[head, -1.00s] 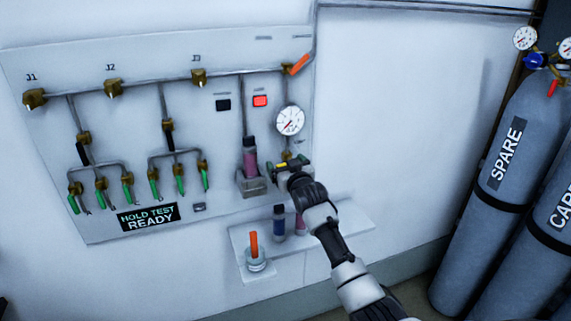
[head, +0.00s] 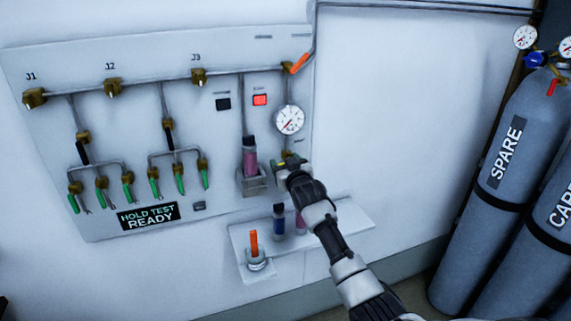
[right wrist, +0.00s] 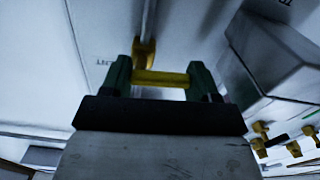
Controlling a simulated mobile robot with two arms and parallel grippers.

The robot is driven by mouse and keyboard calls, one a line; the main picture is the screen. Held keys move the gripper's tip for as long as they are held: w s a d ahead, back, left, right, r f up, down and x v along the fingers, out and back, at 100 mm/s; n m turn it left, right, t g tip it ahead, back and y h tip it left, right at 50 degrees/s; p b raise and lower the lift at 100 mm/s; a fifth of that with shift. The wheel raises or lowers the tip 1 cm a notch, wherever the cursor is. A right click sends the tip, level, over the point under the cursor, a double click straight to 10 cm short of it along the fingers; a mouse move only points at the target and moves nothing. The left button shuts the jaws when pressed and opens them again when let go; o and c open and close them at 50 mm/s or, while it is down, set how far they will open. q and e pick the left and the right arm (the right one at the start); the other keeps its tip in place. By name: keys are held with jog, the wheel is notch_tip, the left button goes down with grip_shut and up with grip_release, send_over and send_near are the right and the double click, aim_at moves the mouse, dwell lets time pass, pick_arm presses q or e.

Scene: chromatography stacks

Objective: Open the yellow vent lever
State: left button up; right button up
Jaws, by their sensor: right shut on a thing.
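The yellow vent lever (right wrist: 160,79) lies crosswise between the two dark green fingers of my right gripper (right wrist: 160,72) in the right wrist view. The fingers are shut on it, and a brass fitting (right wrist: 145,50) shows just behind. In the head view the right gripper (head: 286,163) is at the panel (head: 225,60), just below the round gauge (head: 290,120). There only a small bit of yellow shows, and the hand hides most of the lever. My left gripper is not in view.
A purple-bodied cartridge (head: 249,158) stands in a bracket close left of the hand. Grey cylinders (head: 505,150) stand at right.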

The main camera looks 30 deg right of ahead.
jog(key=n, duration=0.4)
jog(key=shift+d+f, duration=0.1)
jog(key=shift+f, duration=0.25)
jog(key=n, duration=0.4)
jog(key=shift+s+d+f+n+p, duration=0.1)
jog(key=shift+d+f+n+p, duration=0.05)
jog(key=shift+f+n+p, duration=0.2)
jog(key=shift+s+d+f+n, duration=0.1)
jog(key=shift+d+n, duration=0.1)
jog(key=shift+n, duration=1.1)
jog(key=shift+w+d+f+n, duration=0.1)
jog(key=shift+d+f+n, duration=0.05)
jog(key=shift+n, duration=1.2)
jog(key=shift+s+d+f+n, duration=0.1)
jog(key=shift+d+n, duration=0.1)
jog(key=shift+n, duration=1.1)
jog(key=o, duration=0.9)
jog(key=shift+s, duration=0.1)
